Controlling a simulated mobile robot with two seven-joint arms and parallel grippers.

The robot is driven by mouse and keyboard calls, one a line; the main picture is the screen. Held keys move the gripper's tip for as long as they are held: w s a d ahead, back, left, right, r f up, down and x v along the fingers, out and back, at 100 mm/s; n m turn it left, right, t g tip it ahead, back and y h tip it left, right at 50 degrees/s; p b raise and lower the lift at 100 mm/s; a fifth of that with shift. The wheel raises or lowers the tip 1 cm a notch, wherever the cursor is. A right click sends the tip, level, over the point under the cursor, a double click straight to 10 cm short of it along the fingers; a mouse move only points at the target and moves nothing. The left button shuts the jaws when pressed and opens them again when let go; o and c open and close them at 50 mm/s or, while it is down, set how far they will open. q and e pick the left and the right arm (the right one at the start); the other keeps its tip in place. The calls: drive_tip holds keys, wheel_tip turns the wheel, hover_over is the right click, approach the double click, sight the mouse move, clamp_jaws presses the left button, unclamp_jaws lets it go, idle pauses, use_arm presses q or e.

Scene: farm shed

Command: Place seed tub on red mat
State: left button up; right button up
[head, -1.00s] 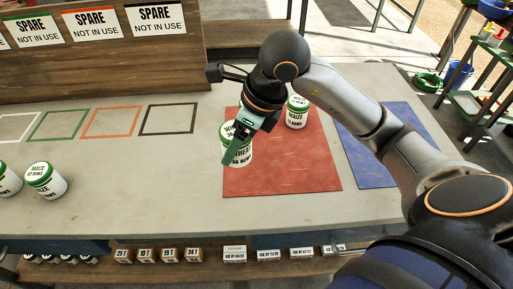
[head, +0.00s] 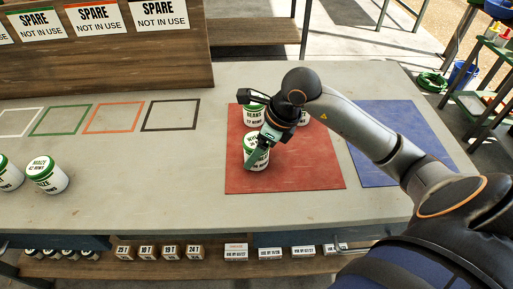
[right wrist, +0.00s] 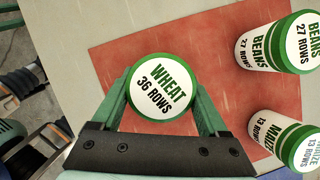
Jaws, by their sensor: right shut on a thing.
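The wheat tub (head: 256,158), white with a green rim and a label reading 36 rows, is at the red mat (head: 285,180). My right gripper (head: 262,152) is shut on it; the right wrist view shows the tub (right wrist: 161,88) between the green fingers (right wrist: 160,110). It appears to stand upright on the mat, though its base contact is hard to tell. A beans tub (head: 254,117) and a maize tub, partly hidden behind my gripper in the head view, also stand on the mat; the maize tub shows in the right wrist view (right wrist: 282,140). My left gripper is not in view.
A blue mat (head: 385,140) lies to the right, partly behind my right arm. Two tubs, one a maize tub (head: 47,175), stand at the left. Empty outlined squares (head: 170,115) and a wooden board with spare signs (head: 100,70) are behind. The counter's middle is clear.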

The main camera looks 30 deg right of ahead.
drive_tip(key=shift+f+b, duration=0.25)
drive_tip(key=shift+b, duration=0.05)
drive_tip(key=o, duration=1.4)
drive_tip(key=shift+r, duration=0.1)
drive_tip(key=shift+r, duration=0.1)
drive_tip(key=shift+r+p, duration=0.3)
drive_tip(key=shift+p, duration=0.05)
drive_tip(key=v, duration=1.1)
drive_tip(key=shift+r, duration=0.3)
drive_tip(key=shift+s, duration=0.15)
